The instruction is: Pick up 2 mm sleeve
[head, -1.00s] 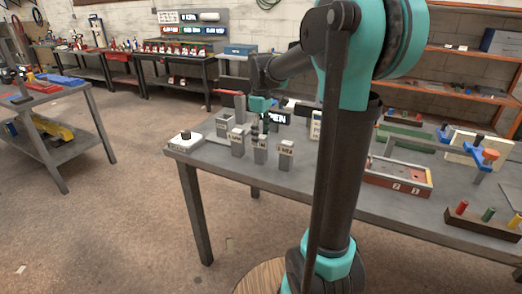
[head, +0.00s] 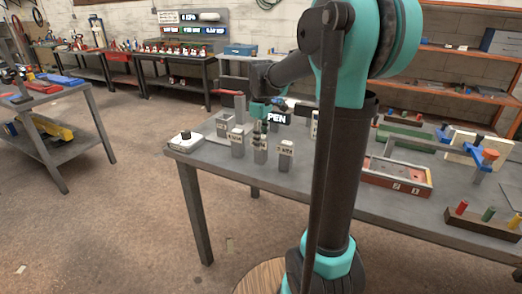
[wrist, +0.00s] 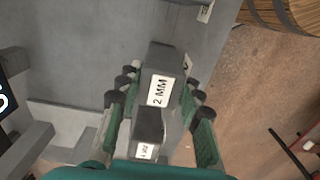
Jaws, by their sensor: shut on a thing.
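The 2 mm sleeve (wrist: 162,72) is a grey block with a white "2 MM" label. It stands between the fingertips of my gripper (wrist: 158,92) in the wrist view, and the fingers are shut on it. In the head view the sleeve (head: 260,154) is the middle one of three similar labelled blocks, with my gripper (head: 260,128) at its top. I cannot tell whether its base touches the bench. A similar block (wrist: 148,122) shows between the fingers lower in the wrist view; its label is too small to read.
The right-hand labelled block (head: 286,157) and the left-hand one (head: 237,145) stand close beside the sleeve on the grey bench (head: 225,168). A white device with a black knob (head: 186,142) is at the left corner. A red-edged tray (head: 398,180) lies to the right.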

